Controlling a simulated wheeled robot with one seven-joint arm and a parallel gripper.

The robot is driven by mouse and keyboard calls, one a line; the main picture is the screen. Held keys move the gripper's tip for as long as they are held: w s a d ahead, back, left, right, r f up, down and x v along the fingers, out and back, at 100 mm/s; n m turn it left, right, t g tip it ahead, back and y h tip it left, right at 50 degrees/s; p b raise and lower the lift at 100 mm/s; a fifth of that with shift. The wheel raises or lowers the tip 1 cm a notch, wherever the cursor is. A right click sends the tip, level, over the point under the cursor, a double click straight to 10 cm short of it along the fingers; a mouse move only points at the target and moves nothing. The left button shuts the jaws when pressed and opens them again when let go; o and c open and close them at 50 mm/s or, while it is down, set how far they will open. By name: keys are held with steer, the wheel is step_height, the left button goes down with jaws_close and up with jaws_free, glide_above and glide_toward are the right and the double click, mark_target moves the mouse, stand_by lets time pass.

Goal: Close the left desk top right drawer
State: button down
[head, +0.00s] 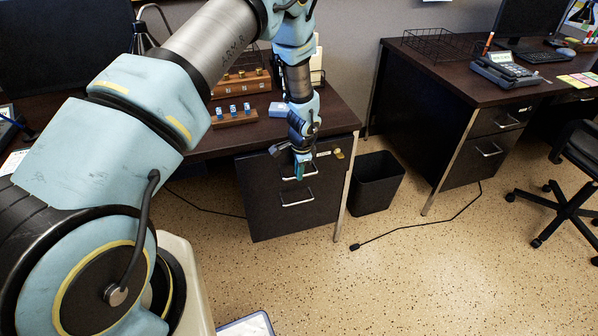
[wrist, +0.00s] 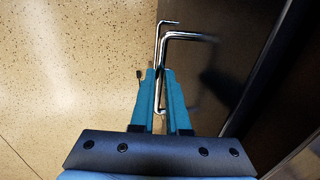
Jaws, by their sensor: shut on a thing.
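The left desk (head: 345,115) has a dark two-drawer unit on its right side. Its top right drawer (head: 325,165) has a chrome handle, partly hidden behind my gripper (head: 300,172). In the wrist view the top drawer's handle (wrist: 190,36) passes between the two teal fingers of my gripper (wrist: 161,72), which are shut on it. The lower drawer (head: 260,220) has its own chrome handle (head: 297,198), below my gripper. The top drawer front looks close to flush with the unit; I cannot tell whether a small gap is left.
A black waste bin (head: 376,182) stands right of the drawer unit, near the metal desk leg (head: 348,190). A cable (head: 430,222) lies on the floor. A second desk (head: 450,75) and an office chair (head: 560,190) are at the right. The floor before the drawers is clear.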

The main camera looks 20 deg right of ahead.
steer(key=shift+w, duration=0.1)
stand_by(0.7)
steer(key=w, duration=0.1)
steer(key=w+b, duration=0.1)
steer(key=shift+w+d+r, duration=0.1)
steer(key=shift+w+d, duration=0.1)
steer(key=shift+w, duration=0.1)
steer(key=c, duration=0.9)
jaws_free()
step_height(320, 180, up, 10)
steer(key=s+b, duration=0.2)
steer(key=shift+a+r, duration=0.15)
steer(key=shift+r, duration=0.1)
